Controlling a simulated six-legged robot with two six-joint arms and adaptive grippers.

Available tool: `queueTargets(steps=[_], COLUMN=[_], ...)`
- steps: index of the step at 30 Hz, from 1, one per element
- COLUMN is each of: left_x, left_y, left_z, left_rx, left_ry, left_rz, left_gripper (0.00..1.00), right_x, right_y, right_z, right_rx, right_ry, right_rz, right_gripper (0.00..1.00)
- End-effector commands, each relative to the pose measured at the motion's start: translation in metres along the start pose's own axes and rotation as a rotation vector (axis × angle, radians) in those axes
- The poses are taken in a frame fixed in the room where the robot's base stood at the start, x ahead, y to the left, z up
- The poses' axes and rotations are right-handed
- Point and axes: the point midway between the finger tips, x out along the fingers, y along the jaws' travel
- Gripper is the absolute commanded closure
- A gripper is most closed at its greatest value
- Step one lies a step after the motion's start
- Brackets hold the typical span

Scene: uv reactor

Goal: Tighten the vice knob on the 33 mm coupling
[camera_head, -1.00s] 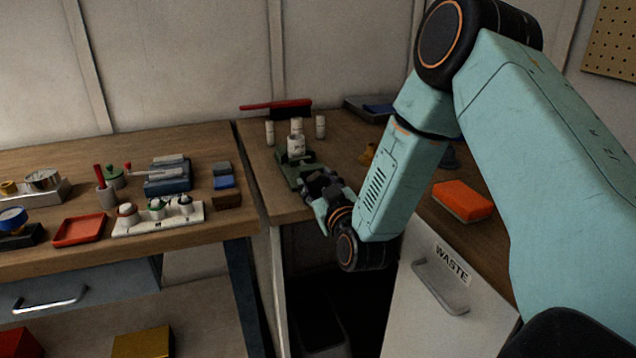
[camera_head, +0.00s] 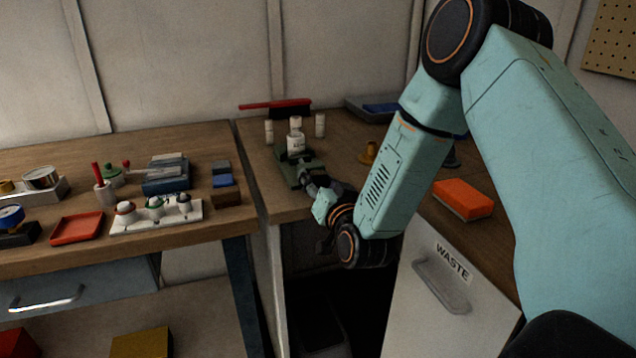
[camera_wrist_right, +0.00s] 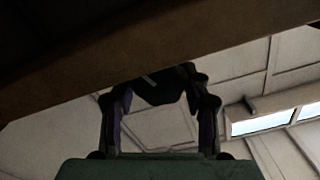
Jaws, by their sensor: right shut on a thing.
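The green vice (camera_head: 289,170) sits near the front edge of the right-hand bench. A white coupling (camera_head: 296,144) with dark lettering stands upright in it. My right gripper (camera_head: 313,184) is at the front end of the vice, at the bench edge. In the right wrist view its two fingers (camera_wrist_right: 160,98) are closed around the dark vice knob (camera_wrist_right: 160,86), which has a pale line on its face. In the head view the knob is hidden by my gripper. My left gripper is not in view.
An orange sponge (camera_head: 463,199) lies to the right on the bench. The left bench (camera_head: 30,160) holds several small items. The WASTE drawer front (camera_head: 450,290) is below my forearm.

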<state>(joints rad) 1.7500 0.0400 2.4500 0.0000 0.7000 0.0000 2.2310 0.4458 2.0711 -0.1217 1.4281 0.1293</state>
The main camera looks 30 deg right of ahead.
Motion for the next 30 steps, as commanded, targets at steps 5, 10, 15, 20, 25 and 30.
queueTargets(steps=[5,10,15,20,25,30], left_x=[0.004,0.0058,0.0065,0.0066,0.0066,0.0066], left_y=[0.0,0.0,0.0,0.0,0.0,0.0], left_z=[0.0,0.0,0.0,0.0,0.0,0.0], left_rx=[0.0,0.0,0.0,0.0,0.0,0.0], left_ry=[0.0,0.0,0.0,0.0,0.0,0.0], left_rz=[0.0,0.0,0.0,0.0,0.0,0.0], left_gripper=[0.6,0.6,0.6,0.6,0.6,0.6], right_x=[0.0,-0.0001,-0.0002,-0.0002,-0.0002,-0.0002], right_y=[0.0004,0.0005,0.0004,0.0004,0.0004,0.0004], right_z=[0.0008,0.0009,0.0008,0.0007,0.0007,0.0008], right_rx=[0.104,0.168,0.201,0.211,0.211,0.21], right_ry=[0.0,-0.001,-0.002,-0.002,-0.003,-0.003], right_rz=[0.0,0.0,0.0,0.0,0.0,0.0], right_gripper=[0.84,0.84,0.84,0.84,0.84,0.49])
